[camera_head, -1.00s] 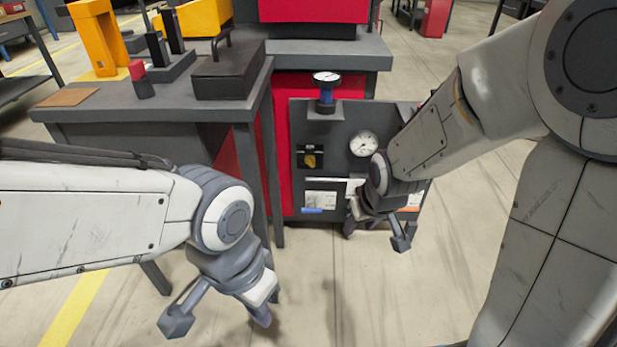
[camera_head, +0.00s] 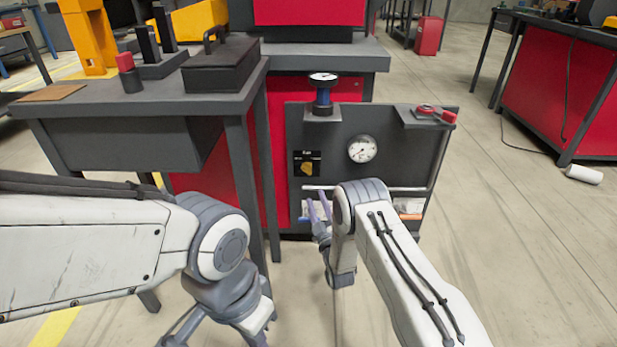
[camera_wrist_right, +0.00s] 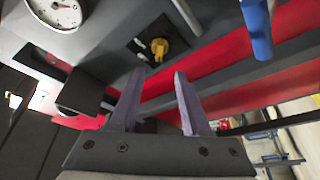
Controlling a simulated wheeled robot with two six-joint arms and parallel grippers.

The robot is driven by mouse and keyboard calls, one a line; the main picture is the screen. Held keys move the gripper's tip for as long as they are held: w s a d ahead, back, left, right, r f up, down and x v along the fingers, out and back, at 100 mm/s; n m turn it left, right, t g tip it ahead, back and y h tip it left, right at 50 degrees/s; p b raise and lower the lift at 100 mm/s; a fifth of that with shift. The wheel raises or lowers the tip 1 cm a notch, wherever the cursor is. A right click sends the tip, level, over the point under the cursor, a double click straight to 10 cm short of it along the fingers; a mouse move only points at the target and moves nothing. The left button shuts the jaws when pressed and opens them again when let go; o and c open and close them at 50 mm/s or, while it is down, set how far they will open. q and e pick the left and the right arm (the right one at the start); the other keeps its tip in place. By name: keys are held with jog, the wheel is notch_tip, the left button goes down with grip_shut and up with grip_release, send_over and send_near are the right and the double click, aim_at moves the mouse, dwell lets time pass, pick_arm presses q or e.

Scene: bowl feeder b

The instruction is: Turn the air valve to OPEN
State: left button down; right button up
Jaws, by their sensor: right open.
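The air valve is a yellow knob (camera_head: 307,169) on a small black plate on the dark grey panel (camera_head: 400,165). The lettering on its plate is too small to read. In the right wrist view the knob (camera_wrist_right: 160,47) shows just beyond the fingertips, apart from them. My right gripper (camera_head: 318,207) is in front of the panel, below the knob. In the right wrist view its two fingers (camera_wrist_right: 159,76) are apart with nothing between them. My left gripper (camera_head: 218,338) is at the bottom edge, partly cut off, its fingers spread and far from the panel.
A round gauge (camera_head: 362,149) is right of the knob. A blue regulator with a dial (camera_head: 322,92) stands above it. A metal rail (camera_head: 385,190) runs below the knob. The grey table (camera_head: 195,145) with its leg stands left of the panel.

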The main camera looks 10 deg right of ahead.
aim_at(307, 172)
jog(key=b+x, duration=0.4)
jog(key=x, duration=0.4)
jog(key=shift+w+a, duration=0.1)
jog(key=shift+w, duration=0.25)
jog(key=shift+b+x, duration=0.35)
jog(key=shift+x, duration=0.45)
jog(key=shift+s+r, duration=0.1)
jog(key=shift+r, duration=0.1)
grip_shut()
